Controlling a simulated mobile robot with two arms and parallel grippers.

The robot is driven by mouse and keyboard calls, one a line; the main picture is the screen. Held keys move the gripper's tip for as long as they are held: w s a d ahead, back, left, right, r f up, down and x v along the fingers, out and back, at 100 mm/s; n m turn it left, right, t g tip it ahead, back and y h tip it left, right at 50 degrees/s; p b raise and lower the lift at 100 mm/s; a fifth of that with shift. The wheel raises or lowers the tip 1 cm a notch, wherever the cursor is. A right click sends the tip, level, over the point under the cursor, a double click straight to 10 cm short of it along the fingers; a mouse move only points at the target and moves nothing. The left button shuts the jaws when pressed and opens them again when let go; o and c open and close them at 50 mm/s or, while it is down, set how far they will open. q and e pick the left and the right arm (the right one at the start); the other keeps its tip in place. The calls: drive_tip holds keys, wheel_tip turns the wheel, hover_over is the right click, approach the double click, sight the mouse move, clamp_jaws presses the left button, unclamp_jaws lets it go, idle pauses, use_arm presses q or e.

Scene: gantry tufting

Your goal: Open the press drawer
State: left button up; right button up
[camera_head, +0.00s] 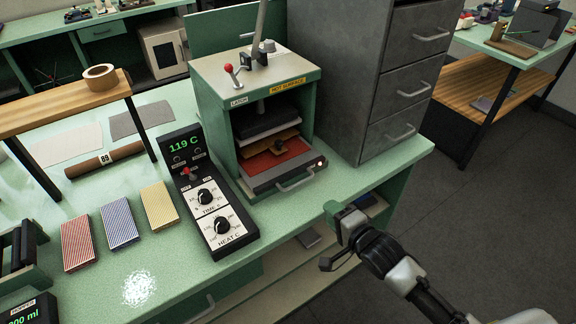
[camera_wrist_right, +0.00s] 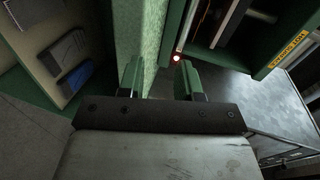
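The press (camera_head: 222,88) is a green box with a lever on top and a yellow warning label. Its drawer (camera_head: 286,173) sits low in the opening, with a grey front, a bar handle (camera_head: 297,181) and a small lit lamp at the right end. A red surface shows behind the drawer front. My right gripper (camera_head: 335,240) is open and empty, in front of and below the handle, by the table's front edge. In the right wrist view the open fingers (camera_wrist_right: 160,80) are apart, with the table edge between and beyond them. My left gripper is not in view.
A grey cabinet (camera_head: 349,78) with handled drawers stands right of the press. A control box (camera_head: 209,195) reading 119 C stands left of it. The green table (camera_head: 185,258) has an open shelf (camera_head: 300,262) below its front edge. Floor on the right is clear.

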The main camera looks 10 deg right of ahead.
drive_tip(key=shift+y, duration=0.5)
drive_tip(key=w+a, duration=0.1)
drive_tip(key=w, duration=0.2)
drive_tip(key=w+a, duration=0.2)
drive_tip(key=w, duration=0.2)
drive_tip(key=w+a+r+p, duration=0.1)
drive_tip(key=w+a, duration=0.1)
drive_tip(key=w, duration=0.1)
drive_tip(key=shift+w, duration=0.15)
clamp_jaws()
